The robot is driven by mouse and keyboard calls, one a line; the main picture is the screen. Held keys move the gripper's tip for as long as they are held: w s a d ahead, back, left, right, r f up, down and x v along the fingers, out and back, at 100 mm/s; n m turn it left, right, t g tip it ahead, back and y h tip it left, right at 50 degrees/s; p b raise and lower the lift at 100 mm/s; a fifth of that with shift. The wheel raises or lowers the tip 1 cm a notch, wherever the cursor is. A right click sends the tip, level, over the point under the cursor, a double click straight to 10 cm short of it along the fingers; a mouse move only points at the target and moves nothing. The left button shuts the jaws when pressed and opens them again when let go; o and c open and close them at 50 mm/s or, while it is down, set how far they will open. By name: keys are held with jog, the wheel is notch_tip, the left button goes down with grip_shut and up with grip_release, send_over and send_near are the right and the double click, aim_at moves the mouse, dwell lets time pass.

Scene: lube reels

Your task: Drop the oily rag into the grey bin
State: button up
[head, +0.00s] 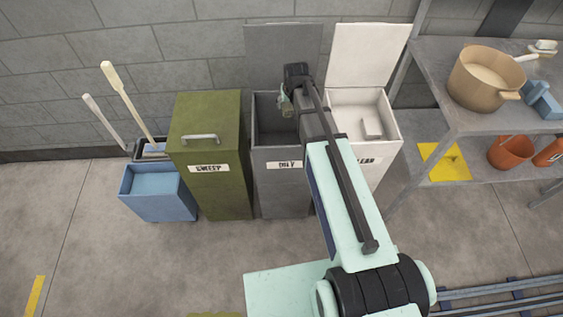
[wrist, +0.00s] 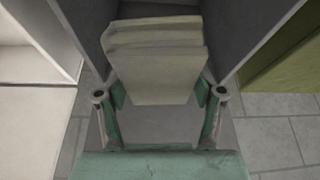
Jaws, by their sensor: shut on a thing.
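The grey bin (head: 284,180), its label partly hidden by my arm, stands open with its lid (head: 270,55) up against the wall. My gripper (head: 286,103) is over the bin's opening. In the wrist view my gripper (wrist: 160,96) is shut on a beige, folded, block-like cloth, the oily rag (wrist: 158,68), with a finger at each side. The grey bin's inner walls (wrist: 250,35) show around the rag. In the head view the rag is too small and covered to tell apart from the gripper.
A shut green bin (head: 215,145) labelled SWEEP stands left of the grey bin. An open white bin (head: 388,130) with something pale inside stands right. A blue bucket (head: 158,190) is far left. A metal shelf (head: 430,75) with a pot (head: 483,80) is right.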

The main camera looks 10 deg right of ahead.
notch_tip(320, 180, down, 5)
jog(key=shift+r+b, duration=0.1)
jog(key=shift+b, duration=1)
jog(key=o, duration=1.2)
jog(key=v, duration=1.2)
